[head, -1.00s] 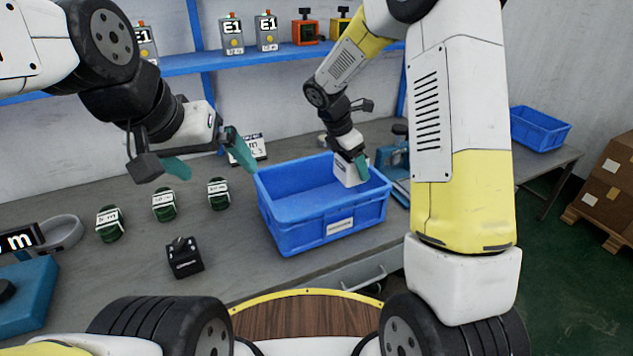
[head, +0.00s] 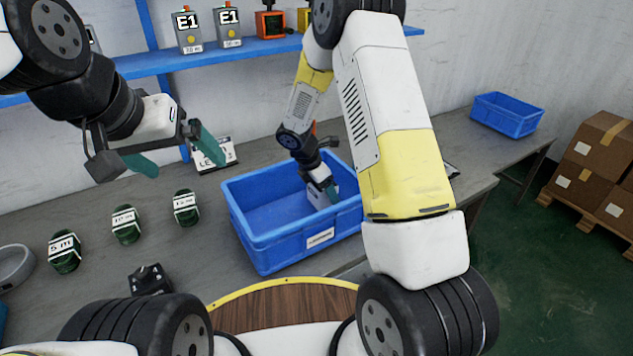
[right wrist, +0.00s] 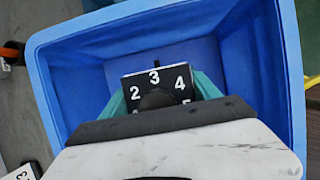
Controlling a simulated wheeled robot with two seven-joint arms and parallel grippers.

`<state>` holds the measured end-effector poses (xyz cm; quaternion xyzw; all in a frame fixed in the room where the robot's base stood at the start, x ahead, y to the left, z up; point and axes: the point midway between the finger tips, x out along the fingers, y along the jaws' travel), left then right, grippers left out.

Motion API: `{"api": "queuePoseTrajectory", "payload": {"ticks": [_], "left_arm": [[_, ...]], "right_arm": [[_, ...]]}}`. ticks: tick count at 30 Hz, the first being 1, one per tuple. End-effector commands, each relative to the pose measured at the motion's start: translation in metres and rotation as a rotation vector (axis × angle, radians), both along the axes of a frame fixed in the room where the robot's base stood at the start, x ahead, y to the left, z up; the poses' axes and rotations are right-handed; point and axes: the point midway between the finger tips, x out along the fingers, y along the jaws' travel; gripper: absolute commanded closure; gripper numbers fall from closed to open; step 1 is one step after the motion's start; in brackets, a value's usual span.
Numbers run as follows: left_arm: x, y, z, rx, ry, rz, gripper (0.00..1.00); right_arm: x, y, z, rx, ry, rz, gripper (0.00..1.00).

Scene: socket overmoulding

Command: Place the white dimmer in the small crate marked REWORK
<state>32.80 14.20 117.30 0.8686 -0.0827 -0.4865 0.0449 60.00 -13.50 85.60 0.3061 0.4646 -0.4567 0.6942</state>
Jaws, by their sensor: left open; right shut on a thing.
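The white dimmer (head: 318,198) is in my right gripper (head: 326,183). In the right wrist view, the dimmer's black numbered face with a dark knob (right wrist: 155,80) sits between the teal fingers of the right gripper (right wrist: 160,97). The gripper and dimmer are inside the blue crate (head: 250,250), towards its right side. Whether the dimmer touches the floor cannot be told. The crate's front has a white label, too small to read surely; its blue walls surround the dimmer in the right wrist view (right wrist: 65,90). My left gripper (head: 174,155) is open and empty above the bench.
Several green labelled items (head: 126,225) stand on the bench left of the crate. A black box (head: 150,279) is partly hidden by my body. A white sign (head: 213,154) stands behind. A blue shelf (head: 175,62) holds boxes. Another blue crate (head: 507,114) is at the far right.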

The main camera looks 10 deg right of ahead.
Motion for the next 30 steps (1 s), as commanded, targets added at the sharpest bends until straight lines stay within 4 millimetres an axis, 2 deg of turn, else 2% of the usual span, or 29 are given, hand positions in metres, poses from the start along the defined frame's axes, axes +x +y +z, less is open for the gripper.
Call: {"api": "queuePoseTrajectory", "payload": {"ticks": [6,17,18,20,21,30], "left_arm": [[0.0,0.0,0.0,0.0,0.0,0.0,0.04],[0.0,0.0,0.0,0.0,0.0,0.0,0.04],[0.0,0.0,0.0,0.0,0.0,0.0,0.04],[0.0,0.0,0.0,0.0,0.0,0.0,0.04],[0.0,0.0,0.0,0.0,0.0,0.0,0.04],[0.0,0.0,0.0,0.0,0.0,0.0,0.04]], "right_arm": [[-0.001,0.0,-0.03,-0.002,0.003,0.0,0.74],[0.0,0.0,-0.034,-0.001,0.0,0.001,0.74],[0.0,0.0,-0.034,-0.001,0.0,0.0,0.23],[0.0,0.0,-0.034,-0.001,0.0,0.0,0.12],[0.0,0.0,-0.034,-0.001,0.0,0.0,0.08],[0.0,0.0,-0.033,-0.001,0.0,0.0,0.08]]}}
